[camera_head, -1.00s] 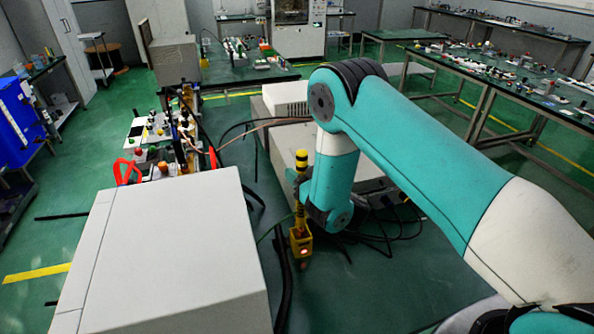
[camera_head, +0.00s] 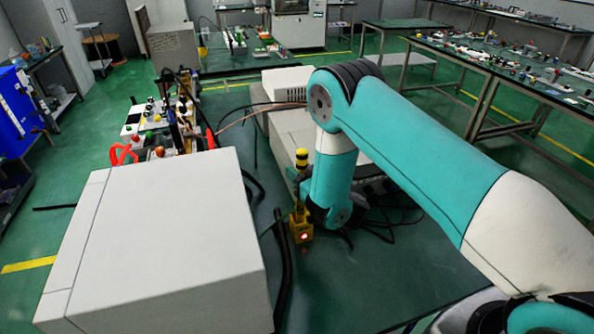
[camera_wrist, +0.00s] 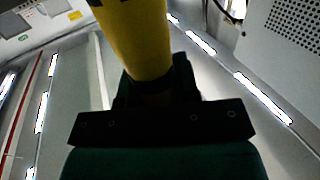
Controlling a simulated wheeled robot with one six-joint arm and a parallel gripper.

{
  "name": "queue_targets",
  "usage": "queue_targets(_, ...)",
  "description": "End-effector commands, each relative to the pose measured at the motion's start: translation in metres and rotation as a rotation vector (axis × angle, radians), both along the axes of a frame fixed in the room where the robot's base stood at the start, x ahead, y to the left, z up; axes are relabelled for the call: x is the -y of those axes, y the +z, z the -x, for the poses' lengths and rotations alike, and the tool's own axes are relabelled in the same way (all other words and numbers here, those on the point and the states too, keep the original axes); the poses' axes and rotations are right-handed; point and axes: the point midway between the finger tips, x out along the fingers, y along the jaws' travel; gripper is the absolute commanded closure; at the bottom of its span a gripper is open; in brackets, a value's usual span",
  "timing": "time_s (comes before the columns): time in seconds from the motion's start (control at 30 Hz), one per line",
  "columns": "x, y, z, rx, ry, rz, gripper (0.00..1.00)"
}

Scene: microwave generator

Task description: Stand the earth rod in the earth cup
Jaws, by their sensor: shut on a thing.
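The earth rod (camera_head: 301,160) is yellow with black bands and looks upright in the head view, left of my arm's last link. My gripper (camera_wrist: 157,92) is shut around the rod, whose yellow shaft (camera_wrist: 137,40) runs up out of the dark jaws in the wrist view. Directly below in the head view is a small yellow box with a glowing red light (camera_head: 302,231), seemingly the earth cup. The rod's lower end overlaps it in the picture; I cannot tell whether it is inside, touching or above it.
A large white cabinet (camera_head: 160,230) stands close on the left. A pale cabinet (camera_head: 284,83) stands behind my arm.

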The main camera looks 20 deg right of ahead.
Motion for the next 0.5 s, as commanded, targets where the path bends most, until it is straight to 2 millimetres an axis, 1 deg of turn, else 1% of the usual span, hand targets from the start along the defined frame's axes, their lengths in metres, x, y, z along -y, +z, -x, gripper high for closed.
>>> queue_targets(0.27, -0.0001, 0.0, -0.0002, 0.001, 0.0, 0.0, 1.0)
queue_targets(0.5, 0.0, -0.0046, -0.0001, 0.001, 0.0, 0.0, 1.0)
